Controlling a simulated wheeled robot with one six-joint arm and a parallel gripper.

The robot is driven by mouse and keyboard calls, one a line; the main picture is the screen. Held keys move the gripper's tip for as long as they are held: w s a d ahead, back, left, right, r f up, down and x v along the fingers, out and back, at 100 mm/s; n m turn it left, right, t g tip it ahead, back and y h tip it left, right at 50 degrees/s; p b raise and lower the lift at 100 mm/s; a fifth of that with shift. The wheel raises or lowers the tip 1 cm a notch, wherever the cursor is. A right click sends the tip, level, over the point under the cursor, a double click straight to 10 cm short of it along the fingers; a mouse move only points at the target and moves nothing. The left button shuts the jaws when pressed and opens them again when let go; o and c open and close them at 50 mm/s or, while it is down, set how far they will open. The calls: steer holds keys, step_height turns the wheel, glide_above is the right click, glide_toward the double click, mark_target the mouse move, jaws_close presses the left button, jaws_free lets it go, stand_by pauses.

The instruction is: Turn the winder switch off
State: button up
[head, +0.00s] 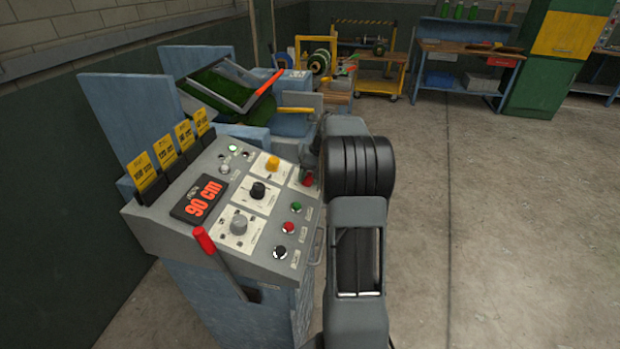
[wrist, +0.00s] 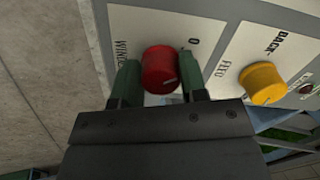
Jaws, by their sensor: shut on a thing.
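The winder switch is a red round knob (wrist: 160,67) on a light plate at the panel's edge. The plate is lettered "WINDE…", partly covered, on the left and "0" on the right. A pale pointer line on the knob runs toward the lower right, away from the "0" in the picture. My gripper (wrist: 157,75) is shut on the knob, one green finger on each side. In the head view the red knob (head: 307,181) shows at the console's right edge, and my arm hides most of the gripper.
Open concrete floor (head: 500,230) lies to the right.

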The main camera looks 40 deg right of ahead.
steer(key=shift+n, duration=0.6)
steer(key=shift+r, duration=0.1)
steer(key=o, duration=0.9)
steer(key=v, duration=1.3)
steer(key=shift+r, duration=0.35)
